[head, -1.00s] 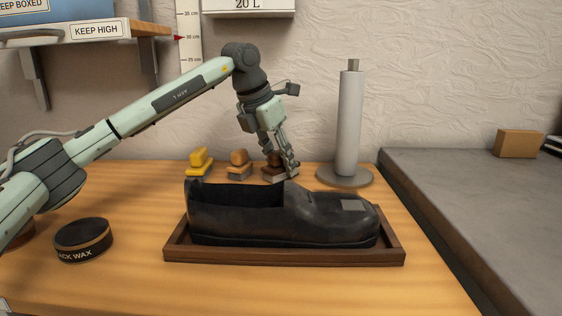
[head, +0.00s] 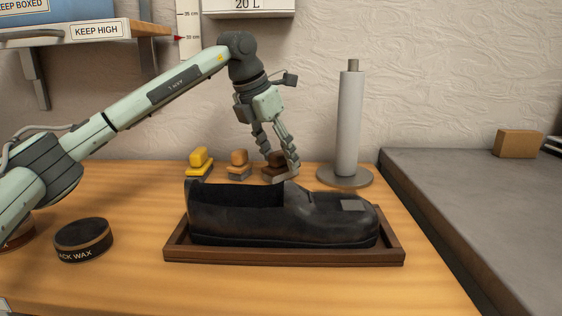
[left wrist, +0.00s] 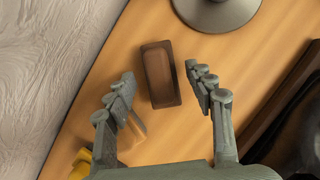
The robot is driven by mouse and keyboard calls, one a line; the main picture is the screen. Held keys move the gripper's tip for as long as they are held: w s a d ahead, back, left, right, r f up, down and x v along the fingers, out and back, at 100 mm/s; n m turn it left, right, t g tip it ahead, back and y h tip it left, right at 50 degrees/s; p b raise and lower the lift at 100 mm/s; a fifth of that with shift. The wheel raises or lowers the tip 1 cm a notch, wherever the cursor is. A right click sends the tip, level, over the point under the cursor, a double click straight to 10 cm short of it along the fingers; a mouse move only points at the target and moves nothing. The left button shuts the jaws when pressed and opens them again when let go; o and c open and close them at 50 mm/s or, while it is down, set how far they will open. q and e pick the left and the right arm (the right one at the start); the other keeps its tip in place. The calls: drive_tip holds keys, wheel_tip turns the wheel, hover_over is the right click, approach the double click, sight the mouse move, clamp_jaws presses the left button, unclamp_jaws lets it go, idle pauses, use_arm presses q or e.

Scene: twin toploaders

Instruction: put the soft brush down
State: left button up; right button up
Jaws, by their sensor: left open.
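A dark brown brush (head: 270,173), which I take to be the soft brush, rests on the wooden table behind the shoe tray. It also shows in the left wrist view as a brown block (left wrist: 158,80). My left gripper (head: 281,162) is open above it, pointing down. In the left wrist view the two fingers of the left gripper (left wrist: 160,73) are spread to either side of the brush, with visible gaps. In the head view one finger hides part of the brush. My right gripper is not in view.
A yellow brush (head: 199,163) and a tan-topped brush (head: 239,165) stand to the left. A grey post (head: 349,125) on a round base stands to the right. In front, a black shoe (head: 240,218) sits in a wooden tray (head: 285,257). A black wax tin (head: 83,240) is front left.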

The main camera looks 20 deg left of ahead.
use_arm(q)
drive_tip(key=v, duration=1)
